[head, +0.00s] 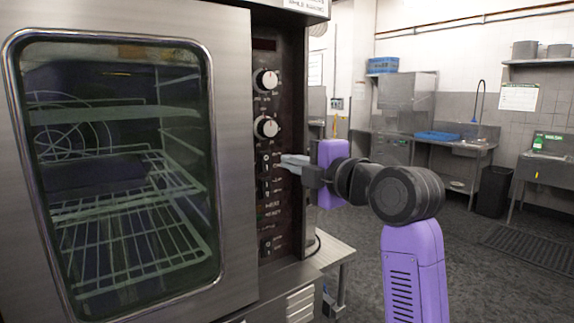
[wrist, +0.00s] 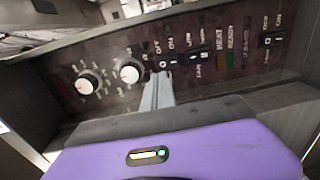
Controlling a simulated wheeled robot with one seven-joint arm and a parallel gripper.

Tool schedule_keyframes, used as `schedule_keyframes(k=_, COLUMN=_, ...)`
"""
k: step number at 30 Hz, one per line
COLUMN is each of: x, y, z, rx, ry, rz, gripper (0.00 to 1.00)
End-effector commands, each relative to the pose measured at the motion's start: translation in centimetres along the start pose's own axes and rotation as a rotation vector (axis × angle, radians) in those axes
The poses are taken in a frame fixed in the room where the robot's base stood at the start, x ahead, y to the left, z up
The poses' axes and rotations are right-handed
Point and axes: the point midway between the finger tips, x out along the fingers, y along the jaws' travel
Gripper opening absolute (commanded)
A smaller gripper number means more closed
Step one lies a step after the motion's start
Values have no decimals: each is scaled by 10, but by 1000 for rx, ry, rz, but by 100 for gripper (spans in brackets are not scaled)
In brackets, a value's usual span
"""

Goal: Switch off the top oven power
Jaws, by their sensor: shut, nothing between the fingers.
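The oven (head: 232,150) stands at the left of the head view with its glass door closed. Its dark control panel (head: 285,110) runs down the right of the door. The uppermost switch (head: 265,160) sits below two knobs; it also shows in the wrist view (wrist: 162,62), close to my fingertips. My gripper (head: 284,160) is shut and empty, pointing left at the panel at about this switch's height. In the wrist view the closed fingers (wrist: 158,84) end just beside the switch and partly cover the panel there. I cannot tell whether they touch it or which way it is set.
Two white-faced knobs (head: 266,80) (head: 266,127) sit above the switch. A second switch (head: 266,187) is just below it, and another (head: 266,246) is lower down. A metal stand (head: 335,255) is below the gripper. The floor to the right is open.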

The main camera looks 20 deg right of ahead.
Motion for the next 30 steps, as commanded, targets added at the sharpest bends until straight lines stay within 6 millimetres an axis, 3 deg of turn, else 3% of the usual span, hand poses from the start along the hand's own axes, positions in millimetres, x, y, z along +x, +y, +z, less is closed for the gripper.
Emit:
schedule_keyframes(k=13, x=-64, y=3, z=1, rx=-2, ry=-3, rz=2, gripper=0)
schedule_keyframes(k=30, x=-70, y=4, z=0, rx=0, ry=-1, rz=0, gripper=0)
